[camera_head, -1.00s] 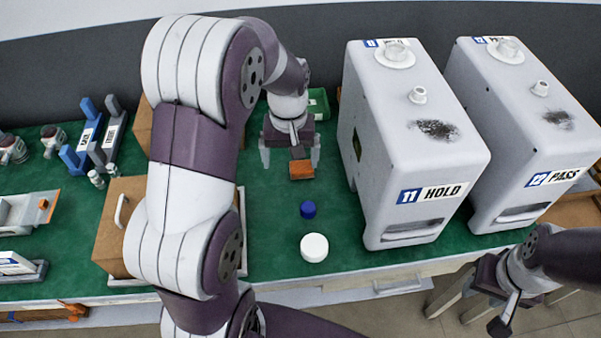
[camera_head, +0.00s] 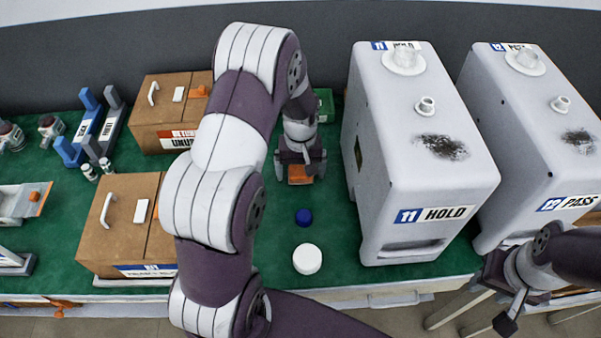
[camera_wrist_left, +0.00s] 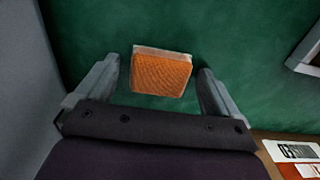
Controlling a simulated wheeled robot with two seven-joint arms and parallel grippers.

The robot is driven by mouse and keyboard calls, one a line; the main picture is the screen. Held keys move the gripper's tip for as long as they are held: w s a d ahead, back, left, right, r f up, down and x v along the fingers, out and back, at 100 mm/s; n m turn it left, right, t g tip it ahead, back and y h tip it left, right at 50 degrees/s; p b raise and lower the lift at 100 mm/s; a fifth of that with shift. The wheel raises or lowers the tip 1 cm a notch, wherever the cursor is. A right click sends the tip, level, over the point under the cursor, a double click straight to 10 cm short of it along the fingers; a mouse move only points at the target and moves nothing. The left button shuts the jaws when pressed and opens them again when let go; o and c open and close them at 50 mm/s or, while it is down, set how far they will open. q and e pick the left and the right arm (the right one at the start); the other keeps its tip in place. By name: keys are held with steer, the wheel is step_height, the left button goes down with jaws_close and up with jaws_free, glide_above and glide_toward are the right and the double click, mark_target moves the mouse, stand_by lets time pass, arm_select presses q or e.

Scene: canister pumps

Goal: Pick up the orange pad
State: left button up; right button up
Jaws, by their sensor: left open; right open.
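The orange pad (camera_head: 300,174) lies on the green mat, left of the white housing marked 11 HOLD. In the left wrist view the orange pad (camera_wrist_left: 161,73) shows a ribbed orange top and a pale edge, between and slightly ahead of the two fingers. My left gripper (camera_head: 300,172) is open over the pad, and its fingers stand apart on either side of it. In the left wrist view my left gripper (camera_wrist_left: 161,88) has a gap between each finger and the pad. My right gripper (camera_head: 490,318) is at the lower right, away from the pad, beyond the mat's front edge.
The housing marked 11 HOLD (camera_head: 430,170) stands close to the right of my left gripper. A blue cap (camera_head: 304,217) and a white round lid (camera_head: 307,259) lie in front of the pad. Cardboard boxes (camera_head: 125,215) stand to the left. A second housing (camera_head: 545,130) stands further right.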

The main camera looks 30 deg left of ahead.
mark_target(301, 171)
arm_select(q)
steer(key=c, duration=1.1)
step_height(301, 171, up, 10)
steer(key=shift+r, duration=0.1)
steer(key=o, duration=0.4)
steer(key=c, duration=0.3)
